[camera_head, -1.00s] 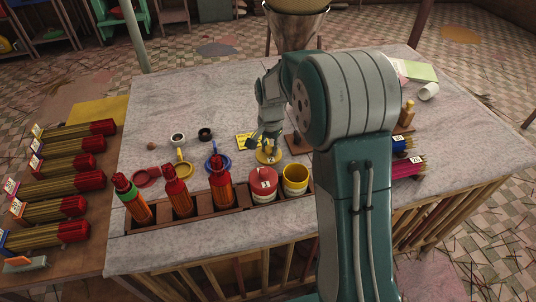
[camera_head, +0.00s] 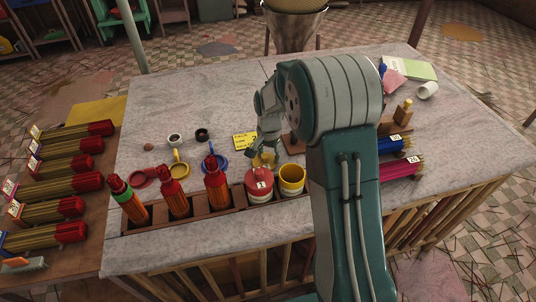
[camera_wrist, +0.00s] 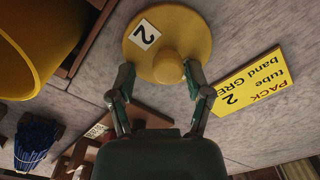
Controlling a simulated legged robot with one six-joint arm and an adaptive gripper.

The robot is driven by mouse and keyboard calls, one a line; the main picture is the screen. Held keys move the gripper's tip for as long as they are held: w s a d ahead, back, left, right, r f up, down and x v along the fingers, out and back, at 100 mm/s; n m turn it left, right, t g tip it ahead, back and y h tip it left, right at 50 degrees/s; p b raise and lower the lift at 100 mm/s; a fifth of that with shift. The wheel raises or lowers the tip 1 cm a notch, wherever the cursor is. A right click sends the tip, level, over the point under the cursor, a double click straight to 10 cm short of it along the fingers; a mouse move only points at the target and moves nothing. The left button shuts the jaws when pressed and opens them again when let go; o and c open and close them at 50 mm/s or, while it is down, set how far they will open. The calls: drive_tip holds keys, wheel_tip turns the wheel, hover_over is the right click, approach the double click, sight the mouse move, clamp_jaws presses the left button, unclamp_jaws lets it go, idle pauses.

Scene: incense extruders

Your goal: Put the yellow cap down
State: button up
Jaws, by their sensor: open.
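The yellow cap (camera_wrist: 150,57) is a round disc with a knob and a white label reading 2. It lies on the grey table top and also shows in the head view (camera_head: 258,161), partly hidden by my gripper (camera_head: 264,153). In the wrist view my gripper (camera_wrist: 160,76) is open, with one finger on each side of the knob and gaps visible. An open yellow container (camera_head: 292,180) stands in the rack in front; its rim fills the upper left of the wrist view (camera_wrist: 68,35).
A yellow card (camera_head: 245,141) lies beside the cap. A red-lidded container (camera_head: 259,182) and several red-topped bottles (camera_head: 217,188) stand in the wooden rack. Bundles of incense sticks (camera_head: 400,170) lie right of my arm. The table's back left is clear.

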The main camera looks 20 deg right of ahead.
drive_tip(key=shift+a+r, duration=0.1)
drive_tip(key=shift+a, duration=0.05)
drive_tip(key=s+r+n+t, duration=0.1)
drive_tip(key=s+r, duration=0.2)
drive_tip(key=r, duration=0.6)
drive_tip(key=s+r+n, duration=0.1)
drive_tip(key=s+r, duration=0.2)
drive_tip(key=r, duration=0.6)
drive_tip(key=s+r+n+t, duration=0.3)
drive_tip(key=s+n, duration=0.3)
drive_tip(key=s, duration=1.6)
drive_tip(key=shift+a+r+n+t, duration=0.15)
drive_tip(key=shift+a+n+t, duration=0.25)
drive_tip(key=shift+t, duration=0.5)
drive_tip(key=shift+d, duration=0.1)
